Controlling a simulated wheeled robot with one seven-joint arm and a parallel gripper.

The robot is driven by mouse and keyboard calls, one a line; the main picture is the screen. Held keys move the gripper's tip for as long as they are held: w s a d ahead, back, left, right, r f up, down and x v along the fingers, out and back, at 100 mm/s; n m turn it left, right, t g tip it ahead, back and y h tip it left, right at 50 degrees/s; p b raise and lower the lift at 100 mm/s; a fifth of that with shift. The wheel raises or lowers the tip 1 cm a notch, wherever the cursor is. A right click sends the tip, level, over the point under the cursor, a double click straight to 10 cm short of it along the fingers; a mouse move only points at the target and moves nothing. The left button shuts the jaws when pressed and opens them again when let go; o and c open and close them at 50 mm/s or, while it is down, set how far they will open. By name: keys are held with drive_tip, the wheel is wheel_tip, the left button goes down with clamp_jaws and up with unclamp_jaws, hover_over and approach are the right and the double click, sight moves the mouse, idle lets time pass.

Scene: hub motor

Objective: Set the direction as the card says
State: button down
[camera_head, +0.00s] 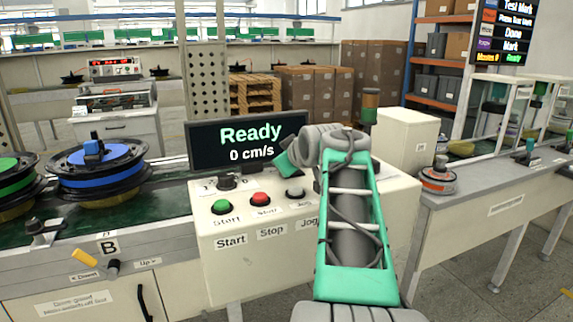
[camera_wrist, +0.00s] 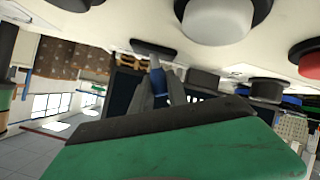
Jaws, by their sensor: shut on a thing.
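The cream control console (camera_head: 212,262) carries a green Start button (camera_head: 222,206), a red Stop button (camera_head: 261,199), a white Jog button (camera_head: 295,194) and a black rotary knob (camera_head: 227,183) marked 1 and 0. Its screen (camera_head: 245,142) reads "Ready" and "0 cm/s". The white button (camera_wrist: 216,18) is close by. My arm hides the lever in the head view. I cannot make out a direction card.
Blue (camera_head: 97,171) and green (camera_head: 10,183) hub motors sit on the conveyor at left. An orange motor (camera_head: 438,176) is on the right bench (camera_head: 480,187). A dark info board (camera_head: 503,32) hangs at upper right.

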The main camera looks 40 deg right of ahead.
drive_tip(key=shift+f, duration=0.1)
drive_tip(key=c, duration=1.3)
unclamp_jaws()
drive_tip(key=p+v, duration=0.1)
drive_tip(key=v, duration=0.7)
drive_tip(key=shift+w, duration=0.1)
drive_tip(key=shift+d, duration=0.1)
